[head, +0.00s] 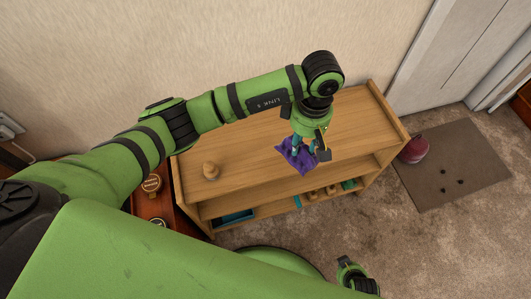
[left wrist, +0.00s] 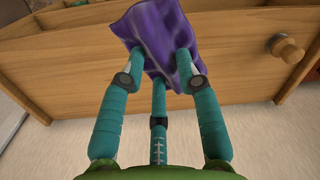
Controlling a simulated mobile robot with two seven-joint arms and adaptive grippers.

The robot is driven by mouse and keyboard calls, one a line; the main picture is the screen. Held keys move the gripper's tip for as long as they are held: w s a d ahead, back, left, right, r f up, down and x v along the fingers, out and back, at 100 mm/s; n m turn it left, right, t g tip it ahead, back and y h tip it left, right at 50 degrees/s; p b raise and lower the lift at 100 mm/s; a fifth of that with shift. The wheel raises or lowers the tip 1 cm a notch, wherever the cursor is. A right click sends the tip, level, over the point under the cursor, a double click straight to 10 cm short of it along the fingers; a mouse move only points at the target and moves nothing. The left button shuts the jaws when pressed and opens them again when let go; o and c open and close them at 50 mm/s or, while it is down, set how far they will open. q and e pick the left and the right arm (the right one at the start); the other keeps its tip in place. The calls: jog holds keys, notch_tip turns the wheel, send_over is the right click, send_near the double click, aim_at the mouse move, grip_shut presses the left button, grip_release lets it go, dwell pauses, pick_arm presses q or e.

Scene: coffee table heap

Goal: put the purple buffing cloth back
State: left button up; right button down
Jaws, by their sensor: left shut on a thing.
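The purple buffing cloth (head: 295,157) hangs crumpled from my left gripper (head: 309,147), over the front edge of the wooden shelf unit's top. In the left wrist view, the cloth (left wrist: 165,35) is pinched between the teal fingers of my left gripper (left wrist: 158,62), and its folds spread beyond the fingertips. The gripper is shut on it. A green and black part at the bottom of the head view looks like my right gripper (head: 357,278); its fingers cannot be made out.
The wooden shelf unit (head: 250,150) has a wooden knob-shaped object (head: 211,170) on its top, which is otherwise largely clear. Its lower shelf holds a blue tray (head: 234,217) and small wooden and green items (head: 349,184). A dark red round object (head: 414,150) lies by the grey mat (head: 455,165).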

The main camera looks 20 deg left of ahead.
pick_arm(q)
jog(key=a+f, duration=0.1)
jog(key=a, duration=0.2)
jog(key=a+f, duration=0.2)
jog(key=a, duration=0.1)
jog(key=a+f, duration=0.2)
jog(key=a, duration=0.1)
jog(key=shift+s+f, duration=0.15)
jog(key=shift+f, duration=0.05)
notch_tip(320, 180, down, 4)
jog(key=shift+r, duration=0.1)
jog(key=shift+a, duration=0.1)
jog(key=shift+f, duration=0.25)
jog(key=o, duration=1)
jog(key=shift+r, duration=0.1)
